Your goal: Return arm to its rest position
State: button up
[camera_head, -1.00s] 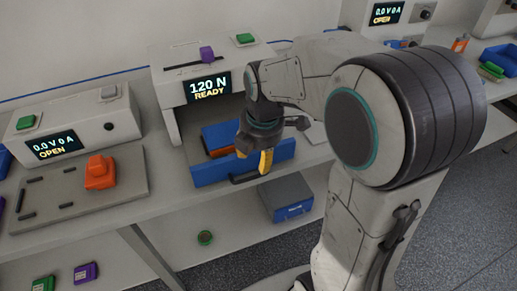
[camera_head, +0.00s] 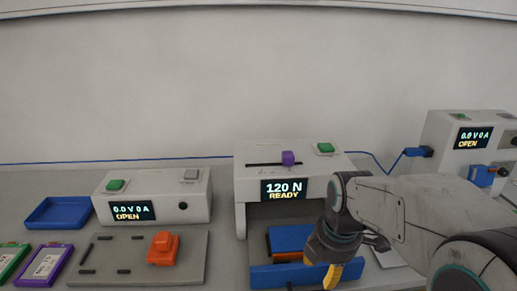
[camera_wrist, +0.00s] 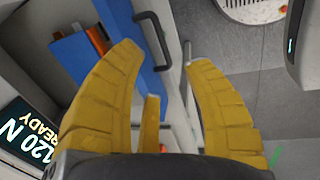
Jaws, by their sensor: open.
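My gripper (camera_head: 333,276) is at the lower right of the head view, in front of the press-like machine (camera_head: 290,160) whose screen reads "120 N READY". In the wrist view its yellow fingers (camera_wrist: 165,75) are spread apart with nothing between them. Beside them is the machine's blue drawer (camera_wrist: 110,30) with a dark handle (camera_wrist: 152,40). The drawer also shows in the head view (camera_head: 283,276), with an orange-brown item (camera_head: 285,256) behind its front. My arm (camera_head: 420,215) reaches in from the right and hides part of the bench.
On the left stand a tester reading "0.0 V 0 A OPEN" (camera_head: 155,197), a grey plate (camera_head: 120,270) with an orange clamp (camera_head: 163,247), a blue tray (camera_head: 58,212) and a purple battery (camera_head: 46,264). Another tester (camera_head: 465,140) stands at the right. The wall above is bare.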

jog(key=s+m+t, duration=0.1)
jog(key=s+m, duration=1.4)
jog(key=m, duration=0.2)
jog(key=shift+s+a+r, duration=0.15)
jog(key=shift+a+r, duration=0.05)
jog(key=shift+r, duration=0.25)
